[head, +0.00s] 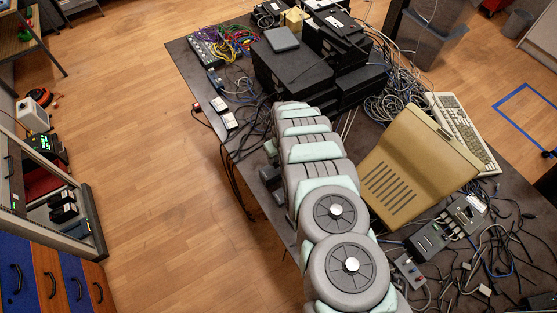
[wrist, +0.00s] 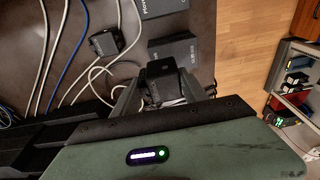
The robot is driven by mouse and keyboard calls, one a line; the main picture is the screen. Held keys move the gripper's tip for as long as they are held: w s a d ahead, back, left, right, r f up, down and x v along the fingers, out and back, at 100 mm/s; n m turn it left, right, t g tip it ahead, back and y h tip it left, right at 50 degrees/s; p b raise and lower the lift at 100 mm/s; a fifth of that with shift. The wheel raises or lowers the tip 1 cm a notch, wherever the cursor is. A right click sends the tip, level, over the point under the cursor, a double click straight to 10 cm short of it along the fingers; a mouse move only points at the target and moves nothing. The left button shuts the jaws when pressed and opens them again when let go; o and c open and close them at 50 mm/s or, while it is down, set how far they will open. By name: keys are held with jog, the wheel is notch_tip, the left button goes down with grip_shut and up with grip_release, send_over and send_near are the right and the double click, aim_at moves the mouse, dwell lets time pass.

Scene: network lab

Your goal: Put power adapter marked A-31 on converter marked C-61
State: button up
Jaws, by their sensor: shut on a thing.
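My gripper (wrist: 166,92) is shut on a black power adapter (wrist: 163,72) in the wrist view, with a finger on either side of it. Pale cable shows around the adapter. A dark flat box (wrist: 174,50) with small white print lies just beyond the held adapter; I cannot tell whether they touch. A second dark box (wrist: 163,6) lies farther off at the top edge. Another black adapter (wrist: 104,42) lies among cables to the left. I cannot read A-31 or C-61 on any of them. In the head view, my arm largely hides the gripper.
Two small boxes with white labels, one (head: 219,105) behind the other (head: 229,121), lie near the table's left edge. Stacked black devices (head: 290,72), a beige case (head: 418,168), a keyboard (head: 463,130) and tangled cables (head: 392,103) crowd the table. The floor left of it is open.

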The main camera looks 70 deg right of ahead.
aim_at(279, 161)
jog(key=shift+f, duration=1.6)
jog(key=shift+f+b, duration=0.15)
jog(key=shift+b, duration=0.15)
jog(key=o, duration=1.5)
jog(key=shift+r, duration=1.3)
jog(key=r, duration=0.3)
jog(key=s+r, duration=0.1)
jog(key=r, duration=0.2)
jog(key=a+r, duration=0.1)
jog(key=r, duration=0.2)
jog(key=shift+s+r, duration=0.2)
jog(key=shift+r, duration=0.1)
